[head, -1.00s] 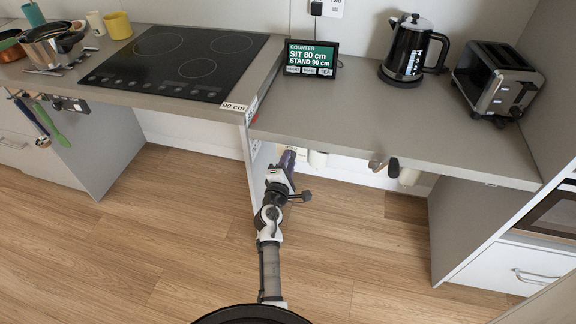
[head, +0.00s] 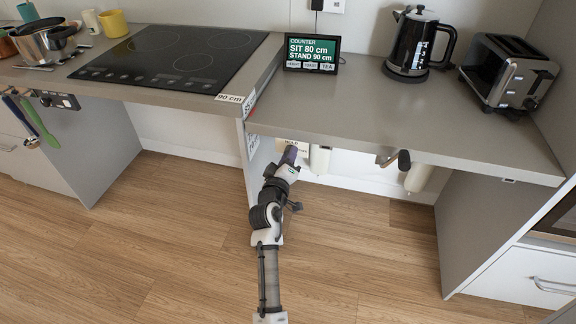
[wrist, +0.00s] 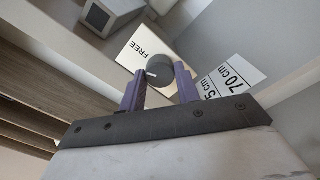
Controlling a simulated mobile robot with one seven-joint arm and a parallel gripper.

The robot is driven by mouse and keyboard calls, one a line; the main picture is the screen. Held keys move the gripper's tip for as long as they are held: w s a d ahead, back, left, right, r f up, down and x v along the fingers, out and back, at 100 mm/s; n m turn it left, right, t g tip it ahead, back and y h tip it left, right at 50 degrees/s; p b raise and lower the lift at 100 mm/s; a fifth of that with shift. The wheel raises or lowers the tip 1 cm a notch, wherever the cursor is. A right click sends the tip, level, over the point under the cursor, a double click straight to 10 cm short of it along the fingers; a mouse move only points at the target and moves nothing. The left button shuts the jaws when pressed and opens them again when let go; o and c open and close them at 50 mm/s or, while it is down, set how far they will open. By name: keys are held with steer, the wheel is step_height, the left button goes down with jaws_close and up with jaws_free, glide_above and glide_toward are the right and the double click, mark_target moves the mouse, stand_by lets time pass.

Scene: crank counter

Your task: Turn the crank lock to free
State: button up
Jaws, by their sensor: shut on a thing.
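The crank lock is a round dark knob (wrist: 160,69) with a short white mark, set on a white plate (wrist: 138,48) that reads FREE. In the wrist view my gripper (wrist: 160,84) has its purple fingers on either side of the knob, shut on it. The white mark lies on the knob's lower-left side; I cannot tell its exact setting. In the head view my gripper (head: 289,156) reaches under the left end of the lower counter, and the knob is hidden there. The crank (head: 390,158) with a black handle (head: 404,160) sticks out under the counter's front edge, right of my gripper.
The lower counter (head: 400,125) carries a kettle (head: 418,45), a toaster (head: 508,72) and a display (head: 312,54). A higher counter with a cooktop (head: 170,55) stands to the left. A height scale (wrist: 228,77) is beside the knob. The wooden floor (head: 180,240) is clear.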

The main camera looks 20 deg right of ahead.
steer(key=shift+m+b, duration=1.9)
steer(key=shift+m, duration=0.2)
steer(key=shift+r, duration=0.1)
steer(key=o, duration=1)
steer(key=b+v, duration=0.2)
steer(key=v, duration=1.1)
steer(key=shift+s+a+b, duration=0.25)
steer(key=shift+s+b, duration=0.05)
steer(key=shift+b, duration=0.1)
